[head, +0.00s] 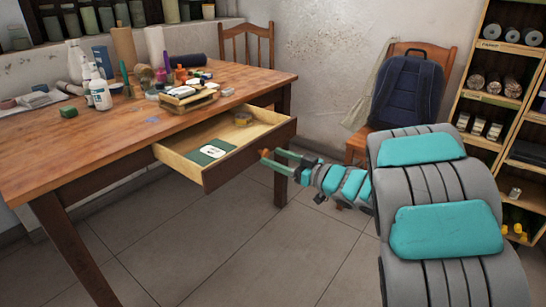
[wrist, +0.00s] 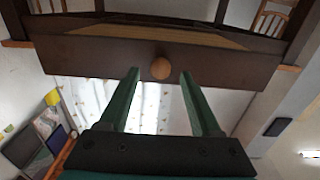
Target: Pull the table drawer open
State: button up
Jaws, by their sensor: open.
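The wooden table (head: 110,118) stands at the left in the head view. Its drawer (head: 250,150) is pulled out, with its inside showing. A dark green flat item with a white card (head: 212,151) and a roll of tape (head: 243,118) lie in it. In the wrist view the dark drawer front (wrist: 90,58) spans the top, with a round wooden knob (wrist: 160,68) in its middle. My gripper (wrist: 160,80) is open, its two green fingers apart on either side of the knob and not touching it. In the head view my gripper (head: 268,160) is just in front of the drawer front.
Bottles, jars and rolls crowd the tabletop, with a white bottle (head: 100,94) at the left. A chair (head: 400,90) with a dark blue backpack (head: 408,92) stands at the back right. A shelf unit (head: 500,80) is at the right. The tiled floor in front is clear.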

jog(key=v, duration=0.6)
jog(key=w+d+r+m+t+h, duration=0.1)
jog(key=w+d+m+t+h, duration=0.15)
jog(key=d+h, duration=0.4)
jog(key=w+d+m+t+h, duration=0.1)
jog(key=d+m+h, duration=0.2)
jog(key=d+h, duration=0.35)
jog(key=s+d+f+m+g+h, duration=0.2)
jog(key=s+d+m+g+h, duration=0.25)
jog(key=s+d, duration=0.45)
jog(key=s+a+f+g+y, duration=0.1)
jog(key=s+a+g, duration=0.3)
jog(key=s, duration=0.8)
jog(key=s+a+f+g+y, duration=0.1)
jog(key=s+a+f+g, duration=0.3)
jog(key=s, duration=0.8)
jog(key=s+a+f+g+y, duration=0.1)
jog(key=s+a, duration=0.5)
jog(key=s, duration=0.6)
jog(key=f+g, duration=0.1)
jog(key=g, duration=0.1)
jog(key=shift+s+f+g, duration=0.25)
jog(key=shift+s+g, duration=0.15)
